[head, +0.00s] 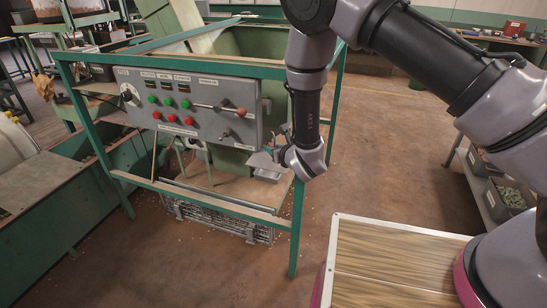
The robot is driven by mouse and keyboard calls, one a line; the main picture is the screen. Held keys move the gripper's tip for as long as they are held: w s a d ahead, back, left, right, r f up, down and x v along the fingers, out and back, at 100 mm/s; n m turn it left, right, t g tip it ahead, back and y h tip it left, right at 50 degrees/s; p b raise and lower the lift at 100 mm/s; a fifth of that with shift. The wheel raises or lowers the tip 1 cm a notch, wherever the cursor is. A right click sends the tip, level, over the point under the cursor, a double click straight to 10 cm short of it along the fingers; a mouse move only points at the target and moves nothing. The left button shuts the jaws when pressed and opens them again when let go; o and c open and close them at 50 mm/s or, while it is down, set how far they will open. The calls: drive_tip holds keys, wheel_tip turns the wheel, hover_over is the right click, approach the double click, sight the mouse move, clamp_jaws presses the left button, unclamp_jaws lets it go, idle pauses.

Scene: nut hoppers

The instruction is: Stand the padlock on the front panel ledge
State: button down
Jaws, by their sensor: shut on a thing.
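My gripper (266,165) hangs below my arm, beside the lower right corner of the grey control panel (190,108). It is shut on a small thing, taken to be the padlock. The padlock is too small and too hidden by the fingers and wrist to make out clearly. A narrow ledge-like rail (200,196) with a tan top runs across the green frame below the panel. My gripper is above the right part of this rail and apart from it.
The panel carries green and red buttons, a dial and a red-knobbed lever (222,108). Green frame posts stand at both sides, with a wire basket (220,222) below. A wood-topped surface (385,262) is at the lower right. Grey bins (507,198) stand far right.

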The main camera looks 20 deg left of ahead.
drive_tip(key=shift+f, duration=1.6)
drive_tip(key=c, duration=0.7)
unclamp_jaws()
drive_tip(key=shift+f, duration=0.15)
drive_tip(key=shift+c, duration=0.2)
drive_tip(key=shift+s+d+r, duration=0.1)
drive_tip(key=shift+s+r, duration=0.1)
drive_tip(key=shift+r, duration=0.05)
drive_tip(key=v, duration=1.1)
drive_tip(key=shift+d, duration=0.25)
drive_tip(key=shift+s+r, duration=0.1)
drive_tip(key=shift+s, duration=0.05)
